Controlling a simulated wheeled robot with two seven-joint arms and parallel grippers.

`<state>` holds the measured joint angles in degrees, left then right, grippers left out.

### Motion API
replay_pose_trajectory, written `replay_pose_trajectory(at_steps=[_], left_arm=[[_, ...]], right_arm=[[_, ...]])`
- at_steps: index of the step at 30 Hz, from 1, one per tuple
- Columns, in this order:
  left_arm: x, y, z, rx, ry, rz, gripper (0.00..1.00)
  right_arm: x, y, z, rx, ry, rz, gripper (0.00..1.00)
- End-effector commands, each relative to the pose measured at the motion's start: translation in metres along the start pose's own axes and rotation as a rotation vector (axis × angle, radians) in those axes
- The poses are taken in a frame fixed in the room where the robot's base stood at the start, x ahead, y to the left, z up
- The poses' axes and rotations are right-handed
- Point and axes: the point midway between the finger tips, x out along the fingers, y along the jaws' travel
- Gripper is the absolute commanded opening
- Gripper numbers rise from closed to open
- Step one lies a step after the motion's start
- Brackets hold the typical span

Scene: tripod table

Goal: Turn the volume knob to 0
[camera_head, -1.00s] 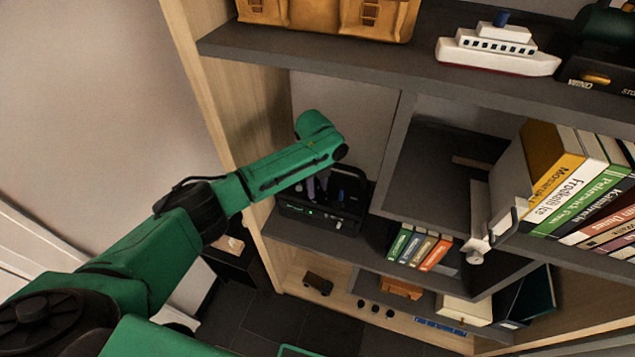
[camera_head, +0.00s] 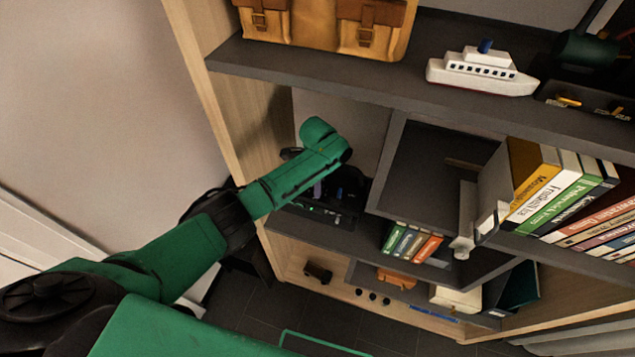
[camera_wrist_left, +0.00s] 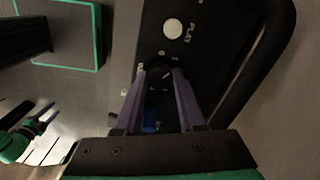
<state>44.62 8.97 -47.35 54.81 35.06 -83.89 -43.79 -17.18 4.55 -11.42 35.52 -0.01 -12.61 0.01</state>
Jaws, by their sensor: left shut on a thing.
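The black audio device (camera_head: 345,212) stands on the shelf in the left bay, partly hidden behind my left arm. In the left wrist view its face (camera_wrist_left: 205,45) shows a white button marked PLAY (camera_wrist_left: 173,28). Below that is the dark volume knob (camera_wrist_left: 157,70), with small white marks around it, including a 0. My left gripper (camera_wrist_left: 159,72) has its two purple fingers on either side of the knob, shut on it. The knob's pointer cannot be made out. A small green and purple gripper, my right one (camera_wrist_left: 40,122), shows far off at the lower left; its opening is unclear.
A shelf with a toy ship (camera_head: 482,72) and a tan bag (camera_head: 320,25) is above. Small books (camera_head: 410,243) stand right of the device. The device's handle (camera_wrist_left: 265,65) curves along its right side.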

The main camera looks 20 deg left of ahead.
Motion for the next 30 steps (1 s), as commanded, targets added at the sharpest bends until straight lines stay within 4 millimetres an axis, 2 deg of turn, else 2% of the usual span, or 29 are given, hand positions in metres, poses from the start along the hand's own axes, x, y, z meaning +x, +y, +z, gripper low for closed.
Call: replay_pose_trajectory(at_steps=[18, 30], left_arm=[[-0.002, -0.001, 0.000, -0.559, -0.020, -0.004, 0.00], [-0.002, -0.001, -0.001, -0.750, -0.026, -0.004, 0.00]], right_arm=[[-0.016, 0.001, -0.002, -0.001, 0.000, 0.001, 0.50], [-0.018, 0.001, -0.002, -0.001, 0.000, 0.001, 0.50]])
